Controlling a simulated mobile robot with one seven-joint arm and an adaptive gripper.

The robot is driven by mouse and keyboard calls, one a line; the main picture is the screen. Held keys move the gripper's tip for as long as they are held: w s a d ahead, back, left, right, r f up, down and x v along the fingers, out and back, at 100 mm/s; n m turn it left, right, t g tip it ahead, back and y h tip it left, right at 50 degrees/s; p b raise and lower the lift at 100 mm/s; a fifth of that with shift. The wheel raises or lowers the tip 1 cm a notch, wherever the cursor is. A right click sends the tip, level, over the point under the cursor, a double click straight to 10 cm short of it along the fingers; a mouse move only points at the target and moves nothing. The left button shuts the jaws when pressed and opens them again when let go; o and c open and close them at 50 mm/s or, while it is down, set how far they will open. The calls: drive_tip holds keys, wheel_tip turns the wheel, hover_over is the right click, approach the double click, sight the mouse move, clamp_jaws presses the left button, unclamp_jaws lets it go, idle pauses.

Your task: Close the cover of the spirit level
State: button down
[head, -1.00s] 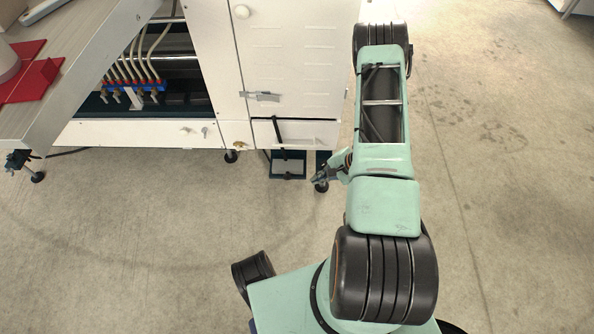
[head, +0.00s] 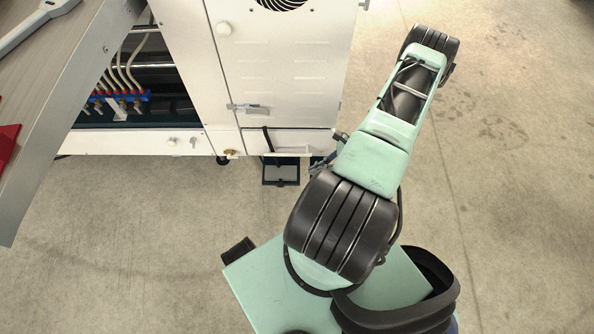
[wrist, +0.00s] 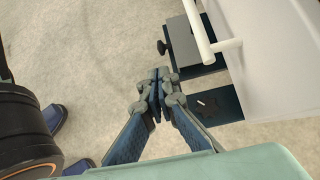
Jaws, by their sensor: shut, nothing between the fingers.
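I cannot pick out the spirit level or its cover for certain in either view. A dark base with a grey plate (head: 281,173) sits low at the front of the white machine; a grey plate on a dark base (wrist: 183,41) also shows in the wrist view, above and right of my gripper. My gripper (wrist: 157,78) is shut and empty, its fingertips together over the floor and apart from the plate.
The white machine (head: 285,90) has a latch (head: 248,108) on its front. A white bar (wrist: 205,40) and a black star knob (wrist: 207,105) lie right of my gripper. A table edge (head: 70,120) stands at left. Floor is clear in front.

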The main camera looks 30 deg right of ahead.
sight(284, 185)
drive_tip(key=b+x, duration=0.3)
drive_tip(key=x, duration=1)
drive_tip(key=shift+a+f+b, duration=0.1)
drive_tip(key=shift+b, duration=0.2)
drive_tip(key=shift+w+a+f, duration=0.1)
drive_tip(key=shift+a+f, duration=0.2)
drive_tip(key=shift+f, duration=0.25)
drive_tip(key=shift+a, duration=0.1)
